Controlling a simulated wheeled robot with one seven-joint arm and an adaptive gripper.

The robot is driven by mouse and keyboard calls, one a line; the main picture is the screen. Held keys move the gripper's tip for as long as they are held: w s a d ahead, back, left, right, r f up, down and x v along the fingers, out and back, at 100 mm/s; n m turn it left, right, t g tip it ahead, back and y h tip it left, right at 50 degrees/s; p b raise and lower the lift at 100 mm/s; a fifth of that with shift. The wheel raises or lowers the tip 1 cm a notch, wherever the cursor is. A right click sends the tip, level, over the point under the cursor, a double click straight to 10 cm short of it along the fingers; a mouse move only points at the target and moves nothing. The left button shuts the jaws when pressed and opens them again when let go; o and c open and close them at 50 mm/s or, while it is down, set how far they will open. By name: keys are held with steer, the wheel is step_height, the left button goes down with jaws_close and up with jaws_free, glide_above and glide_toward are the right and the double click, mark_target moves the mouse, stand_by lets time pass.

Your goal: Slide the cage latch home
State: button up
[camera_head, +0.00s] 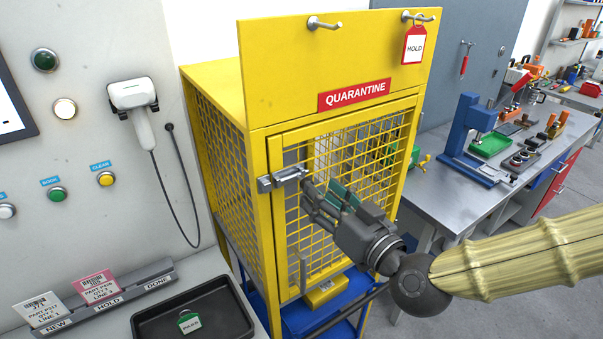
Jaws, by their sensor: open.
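The yellow quarantine cage (262,150) stands in the middle, with its mesh door facing me. The cage latch (282,178) is a grey metal bolt and housing on the upper left of the door, across the door edge and frame. Whether the bolt is fully seated is too small to tell. My gripper (308,196) is open, just right of and slightly below the latch, with its fingers pointing left toward it. Whether a fingertip touches the latch is unclear. My gripper hides part of the mesh door.
A grey door handle (304,272) sticks out low on the door. A red HOLD tag (414,46) hangs from a hook at the cage top. A black tray (220,300) with a green PASS tag (188,322) lies at front left. A workbench (440,160) stands right.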

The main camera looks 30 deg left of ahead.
mark_target(303, 181)
steer(key=shift+p+x, duration=1.1)
steer(key=shift+x, duration=1.85)
steer(key=shift+c, duration=0.2)
jaws_close()
